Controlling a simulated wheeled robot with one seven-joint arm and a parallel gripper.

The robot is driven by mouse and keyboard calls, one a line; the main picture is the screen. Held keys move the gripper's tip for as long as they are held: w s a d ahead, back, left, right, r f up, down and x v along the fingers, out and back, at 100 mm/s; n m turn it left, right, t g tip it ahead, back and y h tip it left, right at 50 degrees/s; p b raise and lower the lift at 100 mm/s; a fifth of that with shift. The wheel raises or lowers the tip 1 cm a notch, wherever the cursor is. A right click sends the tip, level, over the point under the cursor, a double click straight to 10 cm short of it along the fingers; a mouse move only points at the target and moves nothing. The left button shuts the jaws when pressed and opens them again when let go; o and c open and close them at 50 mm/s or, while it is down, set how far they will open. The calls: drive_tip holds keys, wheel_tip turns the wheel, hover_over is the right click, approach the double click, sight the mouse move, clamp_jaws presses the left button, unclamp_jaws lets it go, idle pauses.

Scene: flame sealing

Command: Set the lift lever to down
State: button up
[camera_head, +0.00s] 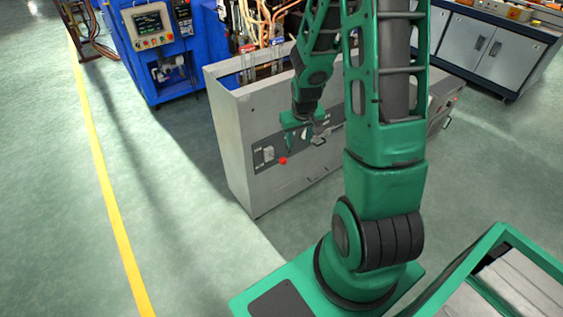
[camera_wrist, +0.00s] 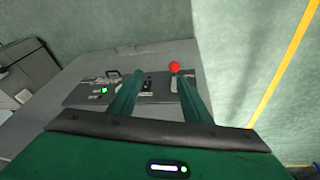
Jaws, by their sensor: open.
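A lever with a round red knob (camera_head: 283,161) sits on the dark control panel on the front of the grey cabinet (camera_head: 237,140). The red knob also shows in the wrist view (camera_wrist: 174,66), near the tip of the right finger, with a pale slot plate below it partly hidden by that finger. My gripper (camera_head: 296,146) is in front of the panel. In the wrist view its two green fingers (camera_wrist: 160,76) are spread apart with nothing held between them. I cannot tell whether a finger touches the knob.
A metal handle (camera_wrist: 112,74) and a green-lit button (camera_wrist: 104,90) are on the panel to the left. A blue machine (camera_head: 165,60) stands behind on the left. Open floor with a yellow line (camera_head: 108,185) lies left of the cabinet. A green-framed rack (camera_head: 490,245) is at the lower right.

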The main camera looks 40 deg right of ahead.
drive_tip(key=t, duration=0.1)
approach(284, 159)
drive_tip(key=f, duration=0.1)
drive_tip(key=shift+n+y, duration=0.3)
drive_tip(key=x, duration=1.1)
drive_tip(key=shift+w+d+r, duration=0.2)
drive_tip(key=shift+w, duration=0.1)
clamp_jaws()
